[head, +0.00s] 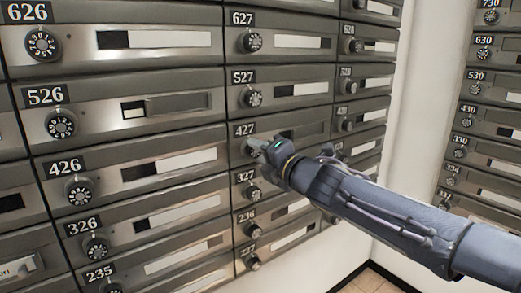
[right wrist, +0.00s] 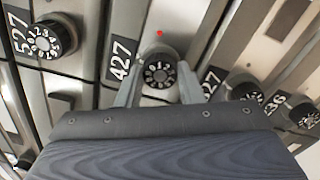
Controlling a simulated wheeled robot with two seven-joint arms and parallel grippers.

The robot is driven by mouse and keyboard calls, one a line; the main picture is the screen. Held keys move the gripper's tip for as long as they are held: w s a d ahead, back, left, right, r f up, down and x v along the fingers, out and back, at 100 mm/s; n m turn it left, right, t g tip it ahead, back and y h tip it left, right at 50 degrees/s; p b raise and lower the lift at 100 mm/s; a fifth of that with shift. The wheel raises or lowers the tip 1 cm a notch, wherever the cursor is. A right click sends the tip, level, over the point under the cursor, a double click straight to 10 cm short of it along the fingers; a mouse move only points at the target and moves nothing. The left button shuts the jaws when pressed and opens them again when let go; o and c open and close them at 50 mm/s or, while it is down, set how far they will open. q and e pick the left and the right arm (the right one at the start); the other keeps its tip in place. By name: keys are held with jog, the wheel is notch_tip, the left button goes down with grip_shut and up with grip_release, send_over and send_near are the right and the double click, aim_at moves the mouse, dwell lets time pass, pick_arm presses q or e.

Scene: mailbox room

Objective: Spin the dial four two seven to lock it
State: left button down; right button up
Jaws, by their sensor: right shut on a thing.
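Mailbox 427 carries a number plate (head: 244,130) at the middle of the head view. Its round black dial with white digits (right wrist: 160,72) shows in the right wrist view, beside the 427 plate (right wrist: 120,58). My right gripper (head: 256,146) reaches in from the right and is at this dial, hiding most of it in the head view. In the right wrist view its two fingers stand on either side of the dial's knob, and it is shut on the dial. My left gripper is in neither view.
Close around are the dials of 527 (head: 251,98) above and 327 (head: 252,192) below. Column 626 to 235 stands to the left. Another mailbox bank (head: 487,110) stands at the right, past a white wall (head: 425,95). A small red dot (right wrist: 159,34) shows near dial 427.

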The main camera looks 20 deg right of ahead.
jog(key=m+p, duration=0.7)
jog(key=m, duration=0.9)
jog(key=shift+f+m+p, duration=0.1)
jog(key=shift+m+p, duration=1.05)
jog(key=shift+m, duration=1.35)
jog(key=o, duration=1)
